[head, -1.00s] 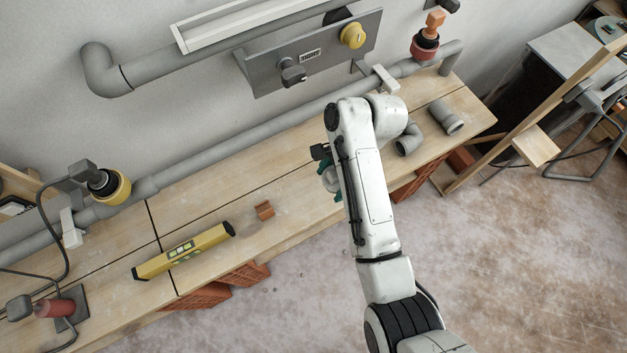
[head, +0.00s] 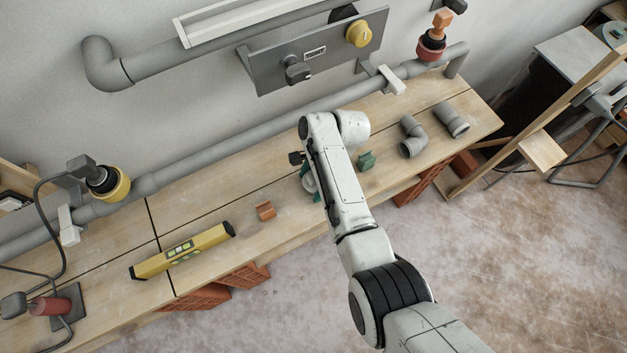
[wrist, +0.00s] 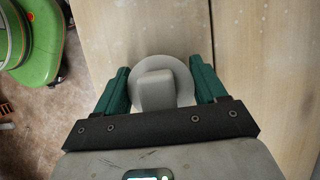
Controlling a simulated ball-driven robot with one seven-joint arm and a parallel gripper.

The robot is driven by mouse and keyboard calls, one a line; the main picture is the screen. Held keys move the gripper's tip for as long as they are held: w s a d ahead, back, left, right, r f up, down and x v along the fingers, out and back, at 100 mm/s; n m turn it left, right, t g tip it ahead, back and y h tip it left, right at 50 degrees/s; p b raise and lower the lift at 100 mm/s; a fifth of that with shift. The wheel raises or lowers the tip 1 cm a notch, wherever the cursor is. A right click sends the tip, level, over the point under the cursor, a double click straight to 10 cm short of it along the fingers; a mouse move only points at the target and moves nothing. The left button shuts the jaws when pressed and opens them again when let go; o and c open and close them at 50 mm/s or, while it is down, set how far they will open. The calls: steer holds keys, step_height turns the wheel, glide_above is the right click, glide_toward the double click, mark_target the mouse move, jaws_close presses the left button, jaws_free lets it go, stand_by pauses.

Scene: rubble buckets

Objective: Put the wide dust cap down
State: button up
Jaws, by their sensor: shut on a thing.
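The wide dust cap (wrist: 162,63) is a pale grey round disc with a blocky grey grip on top. In the wrist view it sits between the green fingers of my gripper (wrist: 159,72), which is shut on it. Wooden bench boards lie below the cap; I cannot tell whether it touches them. In the head view my gripper (head: 306,178) is mostly hidden behind my white arm, over the middle of the bench, and only a pale bit of the cap (head: 311,184) shows.
On the bench (head: 210,190), an orange-brown block (head: 265,211) and a yellow level (head: 182,251) lie left of my gripper. A grey pipe (head: 255,134) runs along the back.

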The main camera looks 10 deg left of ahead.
steer(key=o, duration=1.2)
steer(key=shift+c, duration=0.2)
steer(key=v, duration=1.2)
steer(key=shift+p, duration=0.35)
